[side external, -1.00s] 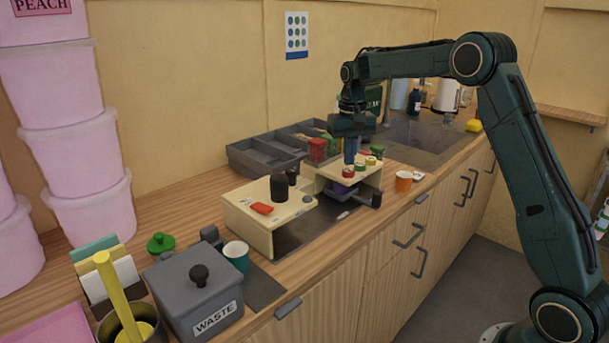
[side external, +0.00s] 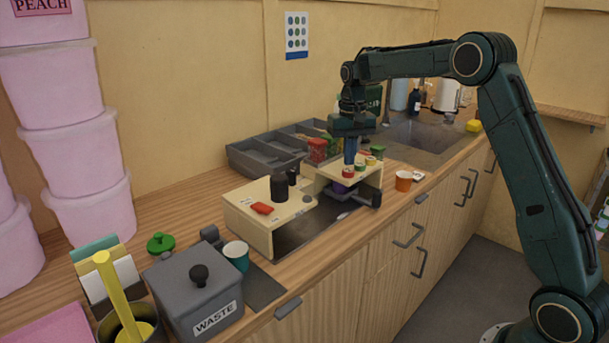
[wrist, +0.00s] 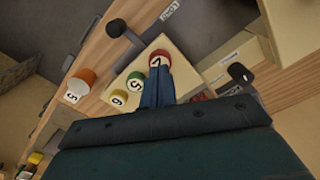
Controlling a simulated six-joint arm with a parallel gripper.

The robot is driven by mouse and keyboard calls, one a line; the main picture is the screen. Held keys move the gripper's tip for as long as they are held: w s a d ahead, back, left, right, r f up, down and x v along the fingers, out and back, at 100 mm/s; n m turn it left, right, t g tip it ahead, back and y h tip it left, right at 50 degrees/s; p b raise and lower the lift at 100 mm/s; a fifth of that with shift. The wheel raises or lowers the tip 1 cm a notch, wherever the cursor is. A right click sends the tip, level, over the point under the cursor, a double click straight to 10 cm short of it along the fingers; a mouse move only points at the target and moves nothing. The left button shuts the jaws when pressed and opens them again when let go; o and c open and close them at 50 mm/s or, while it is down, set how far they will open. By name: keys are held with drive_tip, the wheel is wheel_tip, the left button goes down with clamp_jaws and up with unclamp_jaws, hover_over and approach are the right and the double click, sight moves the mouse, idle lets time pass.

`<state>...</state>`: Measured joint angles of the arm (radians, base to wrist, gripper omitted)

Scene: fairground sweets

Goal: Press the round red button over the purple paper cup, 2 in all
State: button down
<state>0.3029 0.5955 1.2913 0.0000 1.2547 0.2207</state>
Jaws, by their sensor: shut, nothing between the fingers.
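The round red button (side external: 348,173) is on the front of the cream dispenser top at the right, in a row with a green and a yellow button. In the wrist view the red button (wrist: 159,55) has a numbered white face. The purple paper cup (side external: 339,188) is below it, mostly hidden under the dispenser. My gripper (side external: 350,161) points down, its blue fingers shut and empty, with the tips at the red button. In the wrist view the fingertips (wrist: 160,70) overlap the button's near edge. I cannot tell whether they touch or press it.
The green button (wrist: 134,83) and yellow button (wrist: 118,99) are close beside the fingers. An orange cup (side external: 403,181) stands on the counter to the right. A lower cream stand (side external: 245,212) with a dark cylinder is left. A grey divided tray (side external: 250,160) lies behind.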

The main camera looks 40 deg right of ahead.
drive_tip(key=shift+f, duration=0.2)
idle(0.5)
drive_tip(key=shift+f, duration=0.35)
drive_tip(key=shift+f, duration=0.65)
drive_tip(key=shift+r, duration=1.2)
drive_tip(key=shift+f, duration=1.2)
drive_tip(key=shift+r, duration=1.2)
